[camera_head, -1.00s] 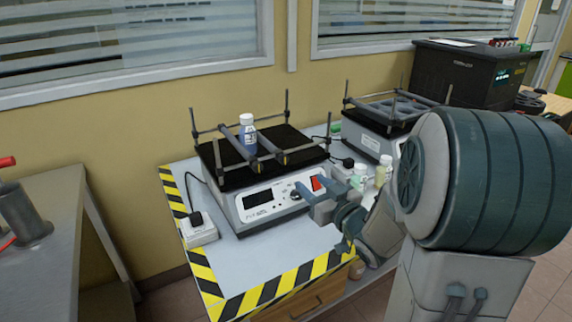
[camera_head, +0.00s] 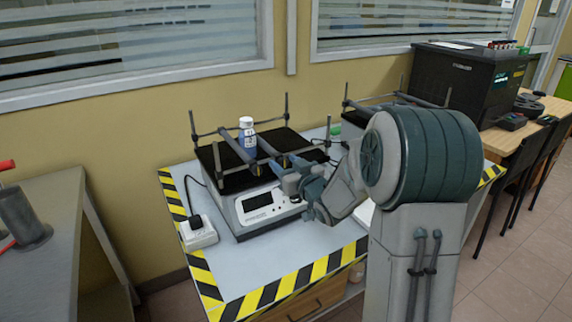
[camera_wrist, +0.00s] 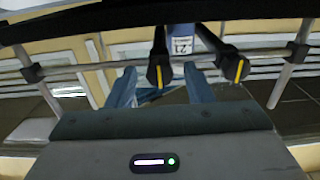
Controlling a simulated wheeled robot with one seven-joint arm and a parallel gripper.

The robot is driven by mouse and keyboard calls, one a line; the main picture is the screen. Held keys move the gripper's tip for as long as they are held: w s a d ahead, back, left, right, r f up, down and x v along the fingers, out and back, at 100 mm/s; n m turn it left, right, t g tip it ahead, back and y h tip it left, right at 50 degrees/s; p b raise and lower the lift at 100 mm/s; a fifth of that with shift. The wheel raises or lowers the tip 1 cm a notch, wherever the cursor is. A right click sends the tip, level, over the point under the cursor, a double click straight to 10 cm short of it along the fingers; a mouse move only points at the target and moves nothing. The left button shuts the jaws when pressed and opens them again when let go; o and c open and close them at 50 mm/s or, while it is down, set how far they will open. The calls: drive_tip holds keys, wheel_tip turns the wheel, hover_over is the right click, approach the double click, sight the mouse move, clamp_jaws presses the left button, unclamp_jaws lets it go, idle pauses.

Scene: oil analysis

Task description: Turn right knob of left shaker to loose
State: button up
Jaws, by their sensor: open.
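The left shaker (camera_head: 262,213) stands on the table with a black platform and a rail frame. Two clamp bars end at its front rail in black knobs with yellow marks. The wrist view looks upside down, so the right knob (camera_wrist: 160,73) shows left of the other knob (camera_wrist: 234,68). My gripper (camera_head: 283,165) is at the front rail by the right knob. In the wrist view my open blue fingers (camera_wrist: 160,86) lie either side of the right knob. I cannot tell whether they touch it. The gripper partly hides this knob in the head view.
A blue bottle (camera_head: 247,140) with a white cap stands on the platform by the bars, close behind the knobs. A second shaker (camera_head: 372,108) is to the right, partly behind my arm. A white power socket (camera_head: 199,233) lies left of the left shaker. The front table strip is clear.

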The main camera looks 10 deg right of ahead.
drive_tip(key=c, duration=1)
